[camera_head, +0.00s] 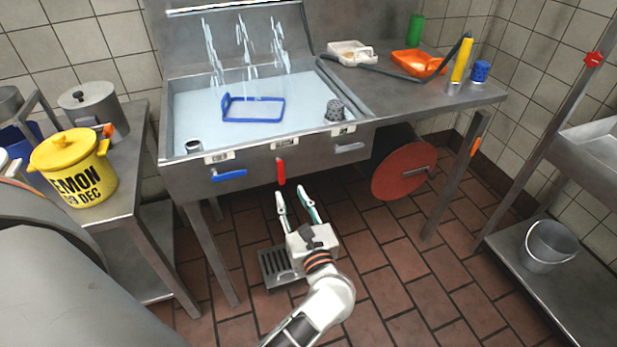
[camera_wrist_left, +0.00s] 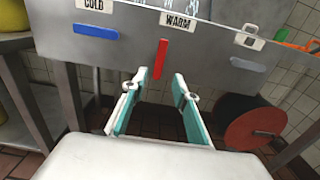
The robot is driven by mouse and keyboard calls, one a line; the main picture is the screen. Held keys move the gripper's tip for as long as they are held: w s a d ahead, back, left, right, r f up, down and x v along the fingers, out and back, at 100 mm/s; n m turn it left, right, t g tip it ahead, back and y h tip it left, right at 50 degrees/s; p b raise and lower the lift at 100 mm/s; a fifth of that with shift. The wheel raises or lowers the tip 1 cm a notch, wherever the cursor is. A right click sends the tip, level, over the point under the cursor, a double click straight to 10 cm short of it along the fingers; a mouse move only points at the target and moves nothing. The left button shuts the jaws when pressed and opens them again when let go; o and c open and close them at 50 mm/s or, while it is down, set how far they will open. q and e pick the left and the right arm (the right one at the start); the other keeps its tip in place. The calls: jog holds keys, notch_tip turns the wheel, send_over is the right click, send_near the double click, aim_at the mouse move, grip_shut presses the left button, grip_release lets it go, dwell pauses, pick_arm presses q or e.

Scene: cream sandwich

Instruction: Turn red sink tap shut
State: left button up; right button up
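The red tap handle (camera_head: 281,171) hangs vertically on the front of the metal sink (camera_head: 320,155), under the middle label. In the left wrist view the red handle (camera_wrist_left: 160,59) points down below the "WARM" label. My left gripper (camera_head: 296,195) is open and empty, just below and in front of the red handle. In the left wrist view its two fingers (camera_wrist_left: 158,82) are spread, with the handle's lower end above and between their tips; contact is not visible. My right gripper is not in view.
A blue handle (camera_head: 229,175) lies level at the left and a grey handle (camera_head: 349,147) at the right. Water sprays into the full basin (camera_head: 300,95). A yellow pot (camera_head: 75,165) stands on the left table. A red disc (camera_head: 403,171) is under the counter.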

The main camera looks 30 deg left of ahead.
aim_at(281, 176)
pick_arm(q)
jog(key=x, duration=0.7)
jog(key=shift+w+a, duration=0.1)
jog(key=shift+a, duration=0.25)
grip_shut()
